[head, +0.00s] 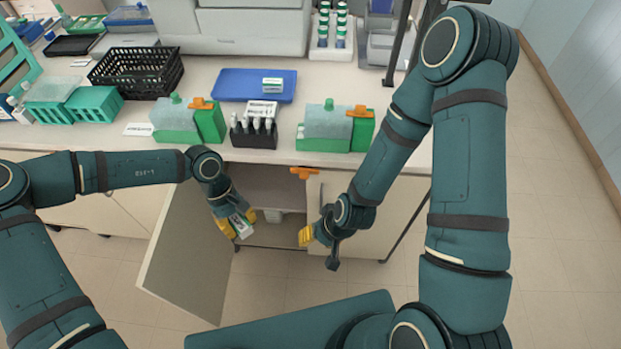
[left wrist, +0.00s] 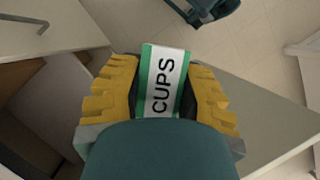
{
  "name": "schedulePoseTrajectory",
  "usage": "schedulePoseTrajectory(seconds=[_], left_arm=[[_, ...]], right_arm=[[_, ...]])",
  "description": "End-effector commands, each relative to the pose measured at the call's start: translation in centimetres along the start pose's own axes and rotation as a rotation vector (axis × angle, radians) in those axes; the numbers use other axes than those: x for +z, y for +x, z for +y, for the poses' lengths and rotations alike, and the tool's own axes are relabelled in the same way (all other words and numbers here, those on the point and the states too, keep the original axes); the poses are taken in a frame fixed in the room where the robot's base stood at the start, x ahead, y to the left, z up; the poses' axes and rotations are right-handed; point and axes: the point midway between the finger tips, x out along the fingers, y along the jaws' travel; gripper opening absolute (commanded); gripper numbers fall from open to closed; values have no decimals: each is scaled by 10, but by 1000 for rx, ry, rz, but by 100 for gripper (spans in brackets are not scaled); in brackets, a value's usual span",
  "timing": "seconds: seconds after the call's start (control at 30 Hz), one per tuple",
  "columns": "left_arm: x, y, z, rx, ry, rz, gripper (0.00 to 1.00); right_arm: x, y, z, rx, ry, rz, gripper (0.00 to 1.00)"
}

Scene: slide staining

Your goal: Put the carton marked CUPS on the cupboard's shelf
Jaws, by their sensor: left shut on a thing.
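The green and white carton marked CUPS (head: 241,226) is held by my left gripper (head: 236,219), in front of the open cupboard. In the left wrist view the carton (left wrist: 162,85) sits between the yellow fingers of this gripper (left wrist: 163,90), its label facing the camera. The cupboard's interior (head: 275,185) is under the worktop; its shelf is partly hidden by my left arm and in shadow. My right gripper (head: 308,236) is empty at the cupboard's right side, by the closed front; its finger gap does not show clearly.
The open cupboard door (head: 187,258) stands out to the left of my left gripper. The worktop (head: 350,90) above carries a blue tray (head: 235,84), a black basket (head: 120,68) and green boxes (head: 325,128).

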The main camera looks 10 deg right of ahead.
Motion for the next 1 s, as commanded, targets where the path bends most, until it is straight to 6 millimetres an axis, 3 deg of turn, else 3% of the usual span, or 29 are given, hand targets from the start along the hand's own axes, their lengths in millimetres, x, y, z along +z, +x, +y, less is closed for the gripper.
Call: schedulePoseTrajectory(seconds=[0.1, 0.4, 0.77, 1.0], left_arm=[[8, 40, 18, 59, -149, 0, 6], [16, 115, 43, 204, -497, 8, 6], [13, 171, 50, 321, -781, 10, 6], [-9, 235, 46, 479, -1165, 14, 6]], right_arm=[[2, 5, 2, 0, -1, -3, 47], [4, 11, 4, -1, -3, -8, 47], [6, 16, 6, -1, -4, -12, 47], [9, 24, 9, -2, -6, -17, 47]])
